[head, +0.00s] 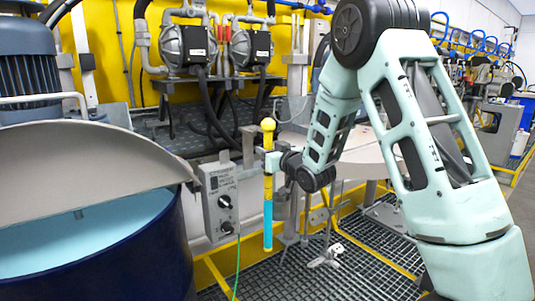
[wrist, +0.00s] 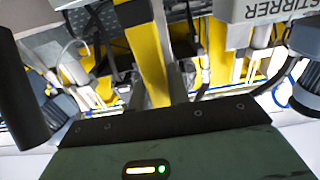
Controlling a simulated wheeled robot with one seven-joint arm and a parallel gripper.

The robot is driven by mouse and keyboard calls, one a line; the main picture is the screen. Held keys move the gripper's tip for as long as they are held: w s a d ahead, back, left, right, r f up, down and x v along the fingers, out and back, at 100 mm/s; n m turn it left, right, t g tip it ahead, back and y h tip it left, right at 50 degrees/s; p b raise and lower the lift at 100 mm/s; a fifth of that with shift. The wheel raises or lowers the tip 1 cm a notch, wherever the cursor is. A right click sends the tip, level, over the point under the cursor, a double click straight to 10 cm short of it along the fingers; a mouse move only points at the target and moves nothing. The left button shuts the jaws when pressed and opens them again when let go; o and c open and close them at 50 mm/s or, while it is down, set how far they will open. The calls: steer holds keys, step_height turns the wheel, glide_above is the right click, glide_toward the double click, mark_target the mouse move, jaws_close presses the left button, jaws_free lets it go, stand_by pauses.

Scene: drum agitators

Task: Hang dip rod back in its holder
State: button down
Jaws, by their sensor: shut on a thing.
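The dip rod (head: 267,208) stands upright in the head view. It has a yellow knob at the top, a yellow upper part and a blue lower end. My gripper (head: 271,162) is shut on the rod below the knob and holds it clear of the floor grating. A grey upright bracket (head: 249,147) stands just left of the rod, above the stirrer control box (head: 221,200); it may be the holder. I cannot tell whether the rod touches it. In the wrist view the gripper's body fills the bottom, and I cannot make out the fingertips clearly.
A dark blue drum (head: 105,262) with a half-open grey lid (head: 95,168) stands at the left. Two pumps (head: 188,47) sit on the yellow wall behind. A green cable hangs below the control box. A pale round lid lies behind my arm.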

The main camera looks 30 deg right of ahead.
mark_target(248, 145)
steer(key=shift+w, duration=0.2)
steer(key=shift+w, duration=1.05)
steer(key=shift+w+a+b, duration=0.1)
steer(key=shift+w+b, duration=0.5)
steer(key=shift+w, duration=1.65)
steer(key=shift+f+b, duration=0.1)
steer(key=shift+b, duration=0.3)
steer(key=shift+f+b, duration=0.5)
steer(key=shift+b, duration=0.15)
steer(key=shift+r, duration=0.1)
